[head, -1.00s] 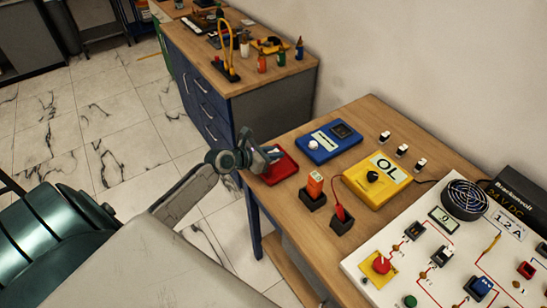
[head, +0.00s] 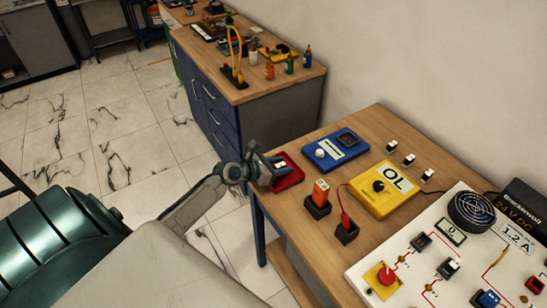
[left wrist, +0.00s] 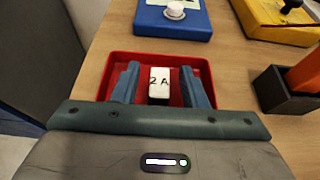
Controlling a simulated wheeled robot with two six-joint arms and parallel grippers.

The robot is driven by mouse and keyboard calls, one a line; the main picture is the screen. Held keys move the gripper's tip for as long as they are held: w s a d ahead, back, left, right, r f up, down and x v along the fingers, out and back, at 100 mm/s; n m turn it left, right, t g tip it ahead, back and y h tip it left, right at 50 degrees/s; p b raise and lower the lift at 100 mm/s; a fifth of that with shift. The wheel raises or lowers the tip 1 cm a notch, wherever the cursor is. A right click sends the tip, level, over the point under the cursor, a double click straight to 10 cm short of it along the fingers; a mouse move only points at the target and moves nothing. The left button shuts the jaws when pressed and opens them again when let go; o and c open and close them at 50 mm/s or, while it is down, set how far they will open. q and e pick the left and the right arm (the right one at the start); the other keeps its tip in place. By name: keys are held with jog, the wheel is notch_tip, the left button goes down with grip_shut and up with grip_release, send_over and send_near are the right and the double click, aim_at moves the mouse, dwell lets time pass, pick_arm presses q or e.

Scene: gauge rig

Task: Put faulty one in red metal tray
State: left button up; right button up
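The red metal tray (head: 291,181) sits at the left edge of the near wooden table; its red rim also shows in the left wrist view (left wrist: 113,60). A small white fuse marked "2 A" (left wrist: 159,85) shows within the tray's outline, between the fingers of my left gripper (left wrist: 160,86). The fingers are spread, with a visible gap on each side of the fuse. In the head view my left gripper (head: 270,169) is over the left part of the tray. My right gripper is not in view.
A blue meter (head: 334,151) and a yellow multimeter reading "OL" (head: 372,201) stand right of the tray. Black holders (head: 317,208) carry an orange block and a red probe. Three small white-topped pieces (head: 409,160) stand behind. A white circuit panel (head: 405,265) fills the right.

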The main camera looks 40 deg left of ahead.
pick_arm(q)
jog(key=v, duration=1.2)
jog(key=shift+a, duration=0.1)
jog(key=s+a+f+m+g+y, duration=0.1)
jog(key=s+a+f+m+y, duration=0.2)
jog(key=f, duration=0.5)
jog(key=a+f+m+y, duration=0.1)
jog(key=a+f+m, duration=0.2)
jog(key=a+f, duration=0.35)
jog(key=s+f+m+g+y, duration=0.15)
jog(key=s+f+m, duration=0.3)
jog(key=f, duration=0.45)
jog(key=s+f+m+g+y, duration=0.1)
jog(key=s+f+m+g, duration=0.15)
jog(key=s+f, duration=0.4)
jog(key=s+d+f+m+g, duration=0.2)
jog(key=s+d+f+m, duration=0.15)
jog(key=s+f, duration=0.35)
jog(key=s+d+f+m+g, duration=0.1)
jog(key=s+d+f+m, duration=0.2)
jog(key=s+f+m, duration=0.35)
jog(key=s+d+f+m+g, duration=0.3)
jog(key=s+d+f+m, duration=0.6)
jog(key=s+d, duration=0.3)
jog(key=shift+s+f+h, duration=0.3)
jog(key=shift+s+h, duration=0.05)
jog(key=shift+s, duration=0.5)
